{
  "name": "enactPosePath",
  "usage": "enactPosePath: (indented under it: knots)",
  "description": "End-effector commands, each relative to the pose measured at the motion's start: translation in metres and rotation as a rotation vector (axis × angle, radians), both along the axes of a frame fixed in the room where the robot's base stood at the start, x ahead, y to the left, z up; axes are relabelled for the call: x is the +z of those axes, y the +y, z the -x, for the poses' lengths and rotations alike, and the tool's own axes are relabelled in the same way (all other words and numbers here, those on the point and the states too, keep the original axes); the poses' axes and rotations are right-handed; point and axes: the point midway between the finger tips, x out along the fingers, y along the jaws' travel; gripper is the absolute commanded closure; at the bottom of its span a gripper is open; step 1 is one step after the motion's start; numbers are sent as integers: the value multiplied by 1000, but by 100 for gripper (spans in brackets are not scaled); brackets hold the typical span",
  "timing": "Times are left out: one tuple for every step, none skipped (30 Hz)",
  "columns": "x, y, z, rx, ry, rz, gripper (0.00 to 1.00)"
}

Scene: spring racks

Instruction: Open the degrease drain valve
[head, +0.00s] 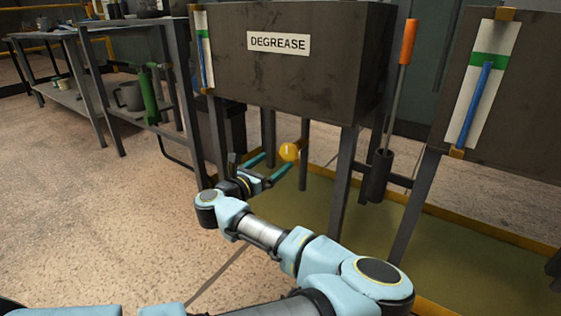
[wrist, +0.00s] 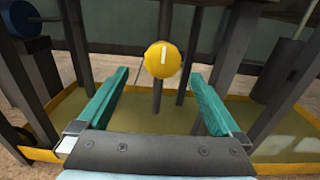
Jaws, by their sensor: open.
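The tank labelled DEGREASE (head: 300,75) stands on dark legs in the head view. A yellow round valve knob (head: 289,152) shows under the tank. In the wrist view the yellow knob (wrist: 162,59) faces me with a short white mark standing upright on it. My gripper (head: 272,168) is under the tank's front edge, its teal fingers open and pointing at the knob. In the wrist view my gripper (wrist: 162,80) has its fingers spread on either side, with the knob between and slightly beyond their tips. I cannot tell whether a finger touches it. Nothing is held.
Tank legs (head: 342,178) stand close by on both sides of the knob. A yellow-edged tray (head: 320,205) lies below. An orange-handled tool (head: 408,42) stands in a holder to the right, beside another tank (head: 505,120). Shelving (head: 95,105) is at left; floor in front is clear.

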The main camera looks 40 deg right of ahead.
Motion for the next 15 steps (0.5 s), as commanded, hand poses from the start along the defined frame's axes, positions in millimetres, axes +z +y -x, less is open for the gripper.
enactPosePath:
  knots:
    - [-1, -4, 4, -15, -11, -2, 0]
    - [-1, -6, 4, -19, -13, -2, 0]
    - [-1, -10, 4, -20, -14, -2, 0]
    - [-1, -13, 3, -19, -12, -1, 0]
    - [-1, -16, 1, -18, -11, -1, 0]
    - [-1, -22, 0, -18, -10, -1, 0]
    - [-2, -27, -1, -18, -10, -2, 0]
    - [-2, -32, -3, -17, -11, -1, 0]
    - [-2, -40, -5, -17, -10, -1, 0]
    - [-2, -45, -7, -16, -10, -1, 0]
    - [-2, -51, -8, -17, -9, -1, 0]
    - [-2, -58, -10, -15, -10, -1, 0]
    - [-2, -64, -12, -16, -9, 0, 0]
    - [-2, -69, -13, -15, -9, 0, 0]
    - [-2, -75, -15, -15, -9, -1, 0]
